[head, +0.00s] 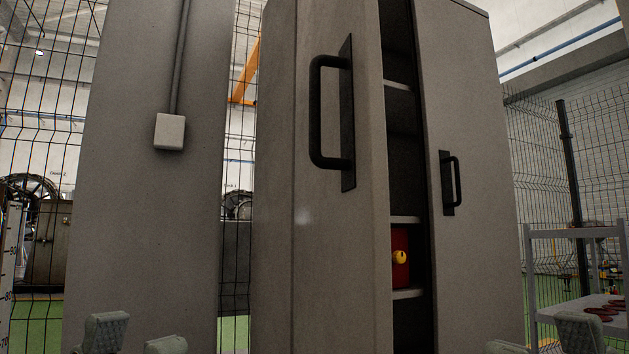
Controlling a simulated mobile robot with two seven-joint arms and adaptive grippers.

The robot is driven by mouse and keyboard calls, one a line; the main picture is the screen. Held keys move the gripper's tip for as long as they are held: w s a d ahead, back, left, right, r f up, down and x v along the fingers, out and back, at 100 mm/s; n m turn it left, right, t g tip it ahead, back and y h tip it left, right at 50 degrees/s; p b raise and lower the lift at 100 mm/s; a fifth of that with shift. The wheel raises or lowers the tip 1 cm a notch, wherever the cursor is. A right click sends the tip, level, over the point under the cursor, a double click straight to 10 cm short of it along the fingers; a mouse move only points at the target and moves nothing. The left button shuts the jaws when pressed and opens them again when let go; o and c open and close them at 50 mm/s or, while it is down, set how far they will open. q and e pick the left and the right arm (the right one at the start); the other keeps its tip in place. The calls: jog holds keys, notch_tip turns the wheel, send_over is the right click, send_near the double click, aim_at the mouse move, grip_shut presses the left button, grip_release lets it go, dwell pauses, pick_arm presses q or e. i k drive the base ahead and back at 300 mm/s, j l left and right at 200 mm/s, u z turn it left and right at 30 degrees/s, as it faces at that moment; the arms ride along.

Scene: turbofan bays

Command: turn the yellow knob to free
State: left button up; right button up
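The yellow knob (400,257) is small and sits on the front of a red box (400,275). The box stands on a shelf inside a tall grey cabinet, seen through the gap between its doors. The left door (275,200) partly hides the box. The knob's setting is too small to read. My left gripper (136,341) is at the lower left edge, its two fingertips apart with nothing between them. My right gripper (542,341) is at the lower right edge, fingertips also apart and empty. Both are well away from the knob, lower in the picture.
The left door stands ajar with a large black handle (320,112); the right door (465,80) has a smaller black handle (450,183). A grey pillar with a white box (170,131) stands left. A grey rack (577,232) holding dark red parts stands right, before mesh fencing.

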aim_at(399, 257)
jog(key=l+u, duration=0.15)
jog(key=l, duration=0.2)
jog(key=k+l+u, duration=0.1)
jog(key=l, duration=0.25)
jog(key=k+l+u, duration=0.15)
jog(key=l, duration=0.2)
jog(key=i+l+z, duration=0.45)
jog(key=l, duration=0.2)
jog(key=i+l+u, duration=0.4)
jog(key=l, duration=0.2)
jog(key=i+l+u, duration=0.2)
jog(key=l, duration=0.2)
jog(key=i+l+u, duration=0.15)
jog(key=u, duration=0.3)
jog(key=i+l+u, duration=0.1)
jog(key=l+u, duration=0.3)
